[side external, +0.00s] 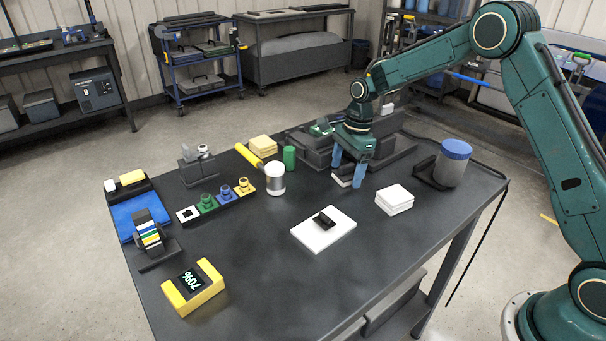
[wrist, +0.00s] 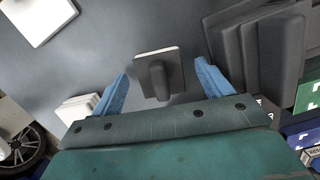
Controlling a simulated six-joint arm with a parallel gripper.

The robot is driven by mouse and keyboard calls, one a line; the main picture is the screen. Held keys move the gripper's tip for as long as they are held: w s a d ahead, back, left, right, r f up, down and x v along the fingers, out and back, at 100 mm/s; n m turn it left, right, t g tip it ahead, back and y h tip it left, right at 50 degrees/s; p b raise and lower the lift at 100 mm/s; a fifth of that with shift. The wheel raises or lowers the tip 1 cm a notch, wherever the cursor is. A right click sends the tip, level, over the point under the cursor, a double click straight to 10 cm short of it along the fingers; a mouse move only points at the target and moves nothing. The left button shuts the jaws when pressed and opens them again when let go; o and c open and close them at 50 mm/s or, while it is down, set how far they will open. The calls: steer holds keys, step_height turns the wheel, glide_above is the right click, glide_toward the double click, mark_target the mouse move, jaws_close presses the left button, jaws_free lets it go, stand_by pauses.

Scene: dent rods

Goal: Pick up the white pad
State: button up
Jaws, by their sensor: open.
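My gripper (side external: 348,171) is open, its two blue fingers pointing down near the back middle of the table. In the wrist view my gripper (wrist: 161,70) has a small square block (wrist: 173,82) between and beyond its fingers, with nothing gripped. The block has a dark top, a raised dark handle and a white edge, which looks like a white pad (wrist: 159,51) underneath. In the side view the white pad (side external: 342,182) shows partly, with a finger in front. I cannot tell whether the fingers are level with the block.
A stack of white squares (side external: 394,199) lies to the right. A white board (side external: 311,240) with a dark piece (side external: 325,219) lies in front. Dark stepped blocks (wrist: 238,50) stand close beside one finger. A blue-lidded canister (side external: 452,165) stands at the right.

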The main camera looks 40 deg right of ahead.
mark_target(347, 165)
stand_by(0.4)
steer(key=c, duration=1.1)
steer(key=shift+o, duration=0.2)
steer(key=shift+r, duration=0.15)
step_height(347, 165, up, 20)
steer(key=shift+f, duration=0.2)
stand_by(0.4)
